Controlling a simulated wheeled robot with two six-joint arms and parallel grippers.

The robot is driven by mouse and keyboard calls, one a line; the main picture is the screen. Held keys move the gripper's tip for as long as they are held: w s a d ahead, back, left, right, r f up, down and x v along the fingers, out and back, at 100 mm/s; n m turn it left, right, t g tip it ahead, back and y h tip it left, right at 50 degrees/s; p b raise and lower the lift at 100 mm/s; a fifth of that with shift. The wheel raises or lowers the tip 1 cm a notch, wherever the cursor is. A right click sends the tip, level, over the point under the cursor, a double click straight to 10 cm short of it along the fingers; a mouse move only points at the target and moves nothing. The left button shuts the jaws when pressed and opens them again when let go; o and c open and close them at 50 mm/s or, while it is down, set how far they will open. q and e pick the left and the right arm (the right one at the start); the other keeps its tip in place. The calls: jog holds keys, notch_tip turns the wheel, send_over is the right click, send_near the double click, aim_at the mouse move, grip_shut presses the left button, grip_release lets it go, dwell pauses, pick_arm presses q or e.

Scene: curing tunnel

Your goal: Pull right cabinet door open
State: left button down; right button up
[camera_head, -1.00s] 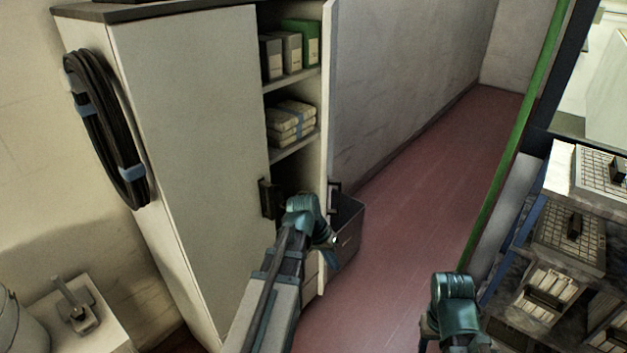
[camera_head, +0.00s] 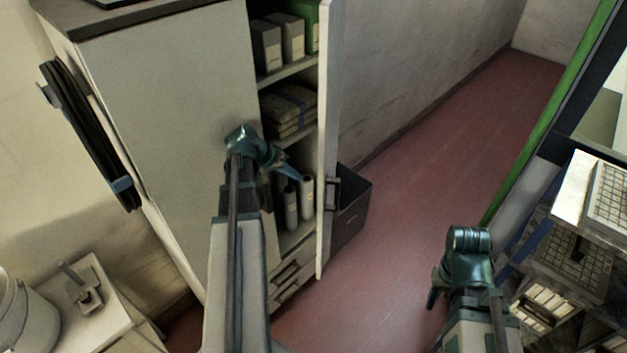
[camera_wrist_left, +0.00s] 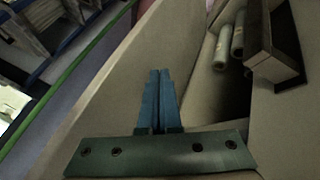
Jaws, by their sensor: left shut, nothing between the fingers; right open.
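The cabinet's right door (camera_head: 327,140) stands open and is seen nearly edge-on, with its dark handle (camera_head: 333,193) on its outer side. The closed left door (camera_head: 165,110) faces me; its handle is hidden behind my arm in the head view but shows in the wrist view as a dark bar (camera_wrist_left: 273,45). My left gripper (camera_head: 292,174) is shut and empty, in front of the opening between the doors. In the wrist view its fingers (camera_wrist_left: 158,100) point along a pale panel, seemingly the right door's inner face; contact cannot be told. My right gripper (camera_head: 434,297) is open and empty, above the floor.
Shelves hold boxes (camera_head: 278,40), folded cloths (camera_head: 290,108) and bottles (camera_head: 306,195). A dark bin (camera_head: 352,215) stands behind the right door. A rack (camera_head: 570,255) stands at right, a small table (camera_head: 115,310) with a bucket (camera_head: 25,315) at left. Red floor (camera_head: 430,170) is clear between.

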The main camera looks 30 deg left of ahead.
pick_arm(q)
jog(key=b+x, duration=0.7)
jog(key=x, duration=0.3)
jog(key=shift+b, duration=0.4)
pick_arm(e)
notch_tip(320, 180, down, 8)
pick_arm(q)
jog(key=shift+d, duration=0.1)
